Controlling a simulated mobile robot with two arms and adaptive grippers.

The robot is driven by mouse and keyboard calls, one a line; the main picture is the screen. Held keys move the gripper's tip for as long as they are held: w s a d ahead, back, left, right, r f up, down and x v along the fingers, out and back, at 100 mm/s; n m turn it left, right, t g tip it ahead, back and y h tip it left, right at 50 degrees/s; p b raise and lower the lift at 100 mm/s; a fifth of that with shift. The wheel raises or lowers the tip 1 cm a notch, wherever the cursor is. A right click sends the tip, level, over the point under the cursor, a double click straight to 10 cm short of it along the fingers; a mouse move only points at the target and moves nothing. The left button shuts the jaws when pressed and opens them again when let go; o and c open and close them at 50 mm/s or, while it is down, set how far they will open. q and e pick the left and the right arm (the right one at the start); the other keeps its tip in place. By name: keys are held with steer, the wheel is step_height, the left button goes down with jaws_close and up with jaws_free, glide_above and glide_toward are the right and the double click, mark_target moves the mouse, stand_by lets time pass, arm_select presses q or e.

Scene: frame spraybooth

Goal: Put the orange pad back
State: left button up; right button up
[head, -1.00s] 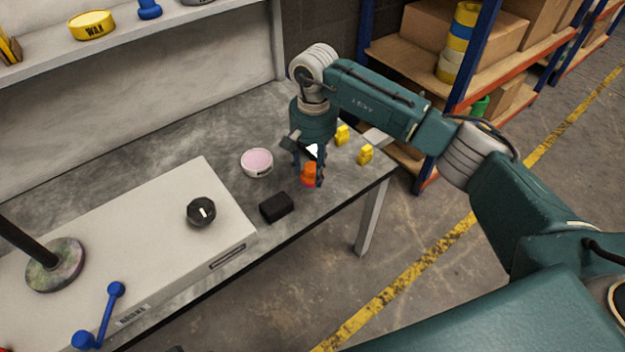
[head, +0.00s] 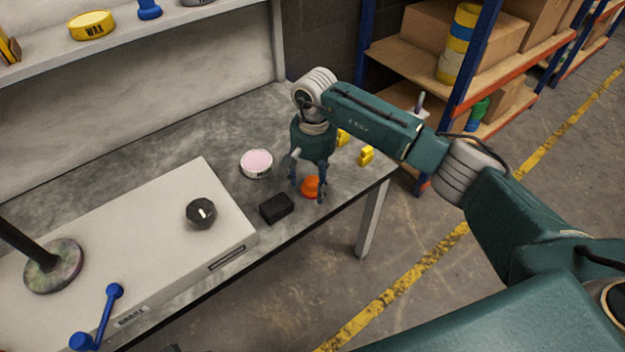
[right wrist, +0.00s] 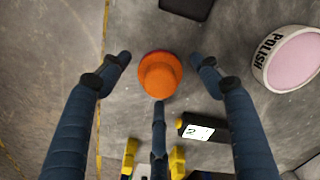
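The orange pad (head: 310,187) is a small round piece with a knob-like top, resting on the grey workbench near its right front edge. In the right wrist view the orange pad (right wrist: 160,75) lies between the spread fingers, with gaps visible around it. My right gripper (head: 308,194) is open and points down over the pad. Its fingers also show in the right wrist view (right wrist: 160,72). My left gripper is not in view.
A black block (head: 276,208) and a pink-topped polish tin (head: 257,163) stand close by. A black piece with a white label (right wrist: 203,130) and yellow pieces (head: 366,155) lie near the bench's right end. A pale box (head: 130,235) with a black knob fills the left.

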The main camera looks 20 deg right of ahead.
mark_target(313, 180)
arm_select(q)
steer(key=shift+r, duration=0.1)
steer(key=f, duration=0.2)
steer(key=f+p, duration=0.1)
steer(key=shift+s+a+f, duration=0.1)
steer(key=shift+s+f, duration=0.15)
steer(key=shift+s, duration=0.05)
arm_select(e)
step_height(313, 180, up, 12)
steer(key=shift+d, duration=0.1)
